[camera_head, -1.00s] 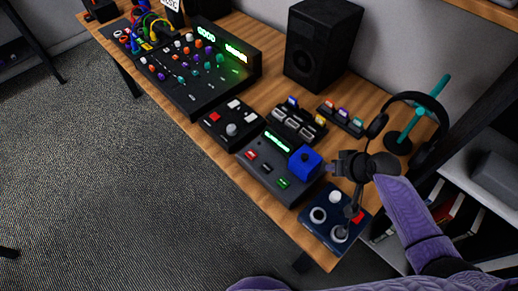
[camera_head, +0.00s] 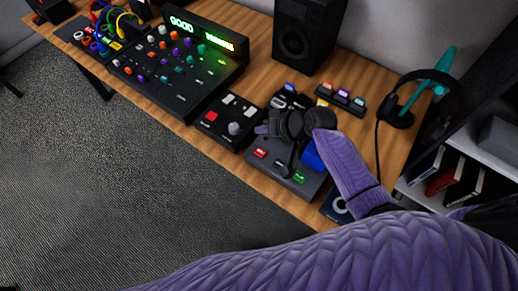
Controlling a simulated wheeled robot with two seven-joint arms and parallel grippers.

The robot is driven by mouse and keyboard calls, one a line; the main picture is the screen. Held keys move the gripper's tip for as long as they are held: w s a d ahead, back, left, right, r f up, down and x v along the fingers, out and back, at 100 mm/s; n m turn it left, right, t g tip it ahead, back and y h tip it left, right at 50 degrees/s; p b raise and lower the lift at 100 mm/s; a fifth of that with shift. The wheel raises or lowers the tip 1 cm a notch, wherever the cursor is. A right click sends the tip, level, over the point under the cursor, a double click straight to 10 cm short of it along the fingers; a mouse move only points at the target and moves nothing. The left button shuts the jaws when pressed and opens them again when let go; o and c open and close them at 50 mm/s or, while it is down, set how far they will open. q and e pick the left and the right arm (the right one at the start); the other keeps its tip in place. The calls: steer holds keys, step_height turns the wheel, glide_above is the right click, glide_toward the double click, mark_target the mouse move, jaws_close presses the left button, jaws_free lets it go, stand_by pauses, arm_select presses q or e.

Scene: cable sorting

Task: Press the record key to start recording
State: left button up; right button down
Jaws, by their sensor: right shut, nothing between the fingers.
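A small black control box (camera_head: 222,128) lies on the desk with a red key (camera_head: 212,117), pale keys and a grey knob. Beside it is a dark recorder-like device (camera_head: 255,165) with a red key (camera_head: 261,153), a dark key and a green key (camera_head: 299,178). I cannot read which key is the record key. My right gripper (camera_head: 263,130) is shut and empty, with its fingers pointing left. It is over the device's far part, close to the control box's right edge, and hides the device's display. Contact cannot be told. My left gripper is not in view.
A large mixer (camera_head: 180,98) with lit displays fills the desk's left. A black speaker (camera_head: 305,35) stands at the back. Headphones on a teal stand (camera_head: 440,68) are at right. A blue block (camera_head: 312,156) is partly covered by my arm.

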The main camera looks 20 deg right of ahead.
mark_target(263, 154)
step_height(263, 154, down, 8)
steer(key=b, duration=0.7)
steer(key=shift+f+b, duration=0.1)
steer(key=shift+b, duration=0.2)
steer(key=shift+f, duration=0.3)
stand_by(1.1)
steer(key=shift+f+b, duration=0.4)
steer(key=shift+f, duration=0.35)
stand_by(0.5)
steer(key=shift+r+p, duration=0.55)
steer(key=shift+r, duration=0.25)
